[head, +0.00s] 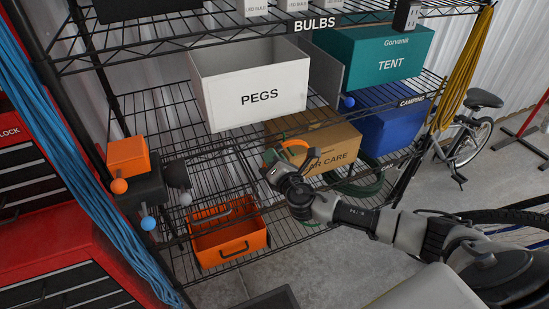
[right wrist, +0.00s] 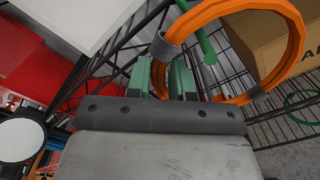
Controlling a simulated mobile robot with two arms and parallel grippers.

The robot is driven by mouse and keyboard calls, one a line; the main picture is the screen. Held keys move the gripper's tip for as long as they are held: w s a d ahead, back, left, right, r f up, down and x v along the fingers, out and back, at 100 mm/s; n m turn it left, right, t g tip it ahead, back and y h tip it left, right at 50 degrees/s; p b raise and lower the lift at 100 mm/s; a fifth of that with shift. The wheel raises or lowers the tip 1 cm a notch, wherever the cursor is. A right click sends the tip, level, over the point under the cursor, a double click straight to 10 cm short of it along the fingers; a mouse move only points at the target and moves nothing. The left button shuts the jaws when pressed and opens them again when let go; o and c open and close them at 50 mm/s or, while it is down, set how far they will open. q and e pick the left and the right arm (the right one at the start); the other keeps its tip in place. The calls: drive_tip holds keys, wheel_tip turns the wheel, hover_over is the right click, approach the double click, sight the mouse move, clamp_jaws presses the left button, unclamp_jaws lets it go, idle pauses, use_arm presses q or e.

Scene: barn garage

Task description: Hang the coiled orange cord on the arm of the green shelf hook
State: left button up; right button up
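The coiled orange cord (head: 296,145) is in front of the shelf, just beyond my right gripper (head: 270,162). In the right wrist view the coil (right wrist: 292,40) is a large loop with grey wraps. The green hook arm (right wrist: 207,48) with a rounded tip crosses the loop's upper left part, its tip showing inside the loop. I cannot tell whether the cord rests on it. My right gripper (right wrist: 162,68) has its two green fingers apart. A grey wrap of the cord shows just beyond the fingertips, and no cord is clearly clamped. My left gripper is not in view.
A white PEGS box (head: 250,92) stands above and a cardboard CAR CARE box (head: 340,140) behind the cord. An orange crate (head: 228,238) is lower left. Ball-tipped pieces, orange (head: 118,186) and blue (head: 148,223), stick out at left. A yellow cord (head: 462,70) hangs at right.

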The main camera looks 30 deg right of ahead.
drive_tip(key=o, duration=0.5)
drive_tip(key=shift+s+f, duration=0.1)
drive_tip(key=shift+s, duration=0.05)
drive_tip(key=s+b, duration=0.2)
drive_tip(key=s, duration=0.7)
drive_tip(key=s+d+f+m+g+h, duration=0.1)
drive_tip(key=s+d+f+m+g, duration=0.2)
drive_tip(key=f, duration=0.8)
drive_tip(key=s+d+f+m+g, duration=0.1)
drive_tip(key=s+f+m+g, duration=0.3)
drive_tip(key=f, duration=0.6)
drive_tip(key=s+d+f+m+g+h, duration=0.15)
drive_tip(key=f+m, duration=0.25)
drive_tip(key=f, duration=0.7)
drive_tip(key=s+a+f+m+g+y, duration=0.25)
drive_tip(key=s+f+m+g, duration=0.3)
drive_tip(key=s+f, duration=0.85)
drive_tip(key=s+a+f+m+g, duration=0.1)
drive_tip(key=s+a+m, duration=0.1)
drive_tip(key=s, duration=0.4)
drive_tip(key=s+a+f+m+g, duration=0.1)
drive_tip(key=s+a+f+m, duration=0.1)
drive_tip(key=s, duration=0.5)
drive_tip(key=s+a+f+m+y, duration=0.1)
drive_tip(key=s+a+f+m, duration=0.1)
drive_tip(key=s, duration=0.5)
drive_tip(key=shift+a+f+m+g, duration=0.25)
drive_tip(key=shift+a+m+g, duration=0.15)
drive_tip(key=shift+a+m, duration=0.3)
